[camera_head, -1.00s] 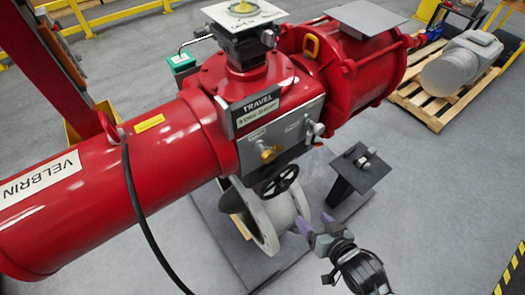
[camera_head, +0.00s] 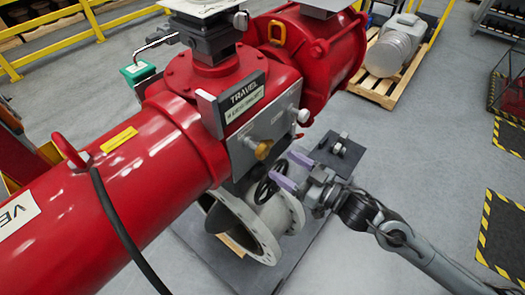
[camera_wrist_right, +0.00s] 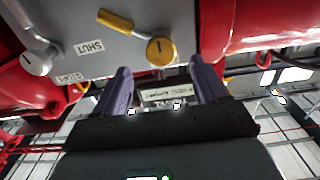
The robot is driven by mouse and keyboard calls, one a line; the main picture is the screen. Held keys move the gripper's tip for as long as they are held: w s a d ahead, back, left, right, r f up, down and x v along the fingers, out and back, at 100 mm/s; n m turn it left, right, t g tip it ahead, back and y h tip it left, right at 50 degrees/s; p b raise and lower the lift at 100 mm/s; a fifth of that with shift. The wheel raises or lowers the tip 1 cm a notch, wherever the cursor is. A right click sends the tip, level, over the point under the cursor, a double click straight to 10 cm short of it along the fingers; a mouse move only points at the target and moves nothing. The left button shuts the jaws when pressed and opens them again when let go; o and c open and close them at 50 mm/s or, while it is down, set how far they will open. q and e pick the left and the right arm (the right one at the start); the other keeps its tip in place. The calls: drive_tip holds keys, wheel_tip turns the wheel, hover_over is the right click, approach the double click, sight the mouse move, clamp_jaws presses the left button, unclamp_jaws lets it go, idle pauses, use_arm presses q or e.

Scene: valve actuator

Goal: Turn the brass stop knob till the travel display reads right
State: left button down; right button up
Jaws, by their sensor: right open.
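The brass knob (camera_head: 263,150) sticks out from the grey plate on the front of the red actuator. It also shows in the right wrist view (camera_wrist_right: 160,50), with a brass lever-like piece beside it. The travel display (camera_head: 245,107) sits above it under the TRAVEL label; its reading is too small to make out. My right gripper (camera_head: 291,171) is open and empty, with purple fingers apart from the knob, to its lower right. In the right wrist view, its fingertips (camera_wrist_right: 159,67) point towards the plate on either side of the knob. My left gripper is out of view.
A silver knob (camera_head: 303,115) sits on the plate right of the brass one. A black handwheel (camera_head: 271,185) is below, close to my right fingers. A dark stand (camera_head: 339,155) is behind the gripper. A black hose (camera_head: 120,225) hangs at left.

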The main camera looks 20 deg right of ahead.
sight(266, 154)
drive_tip(key=p+x, duration=0.1)
drive_tip(key=x, duration=0.6)
drive_tip(key=shift+w+p, duration=0.1)
drive_tip(key=shift+p, duration=0.2)
drive_tip(key=shift+w+a, duration=0.35)
drive_tip(key=shift+w, duration=0.1)
drive_tip(key=c, duration=1)
drive_tip(key=shift+f+n, duration=0.1)
drive_tip(key=shift+n, duration=0.2)
